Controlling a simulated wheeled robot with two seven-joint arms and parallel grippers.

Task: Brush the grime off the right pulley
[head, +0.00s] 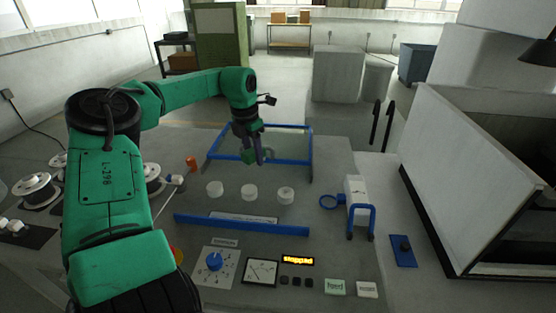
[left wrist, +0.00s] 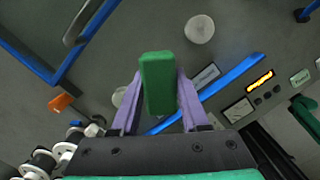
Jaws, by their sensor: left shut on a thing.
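The right pulley (head: 286,195) is a pale round disc, the rightmost of three in a row on the grey machine top. It also shows in the left wrist view (left wrist: 199,29); grime cannot be made out at this size. My left gripper (head: 258,152) is shut on a green block (left wrist: 158,82), which looks like the brush; no bristles show. The green block (head: 248,157) is behind the row of pulleys in the head view, apart from the right pulley. The block hides the middle pulley in the left wrist view. My right gripper is out of view.
The middle pulley (head: 249,191) and left pulley (head: 215,189) stand beside the right one. A blue rail (head: 240,226) runs in front, a blue frame (head: 309,150) behind. A blue ring (head: 331,202) and white block (head: 356,188) stand right. The display (head: 297,260) reads "Stopped".

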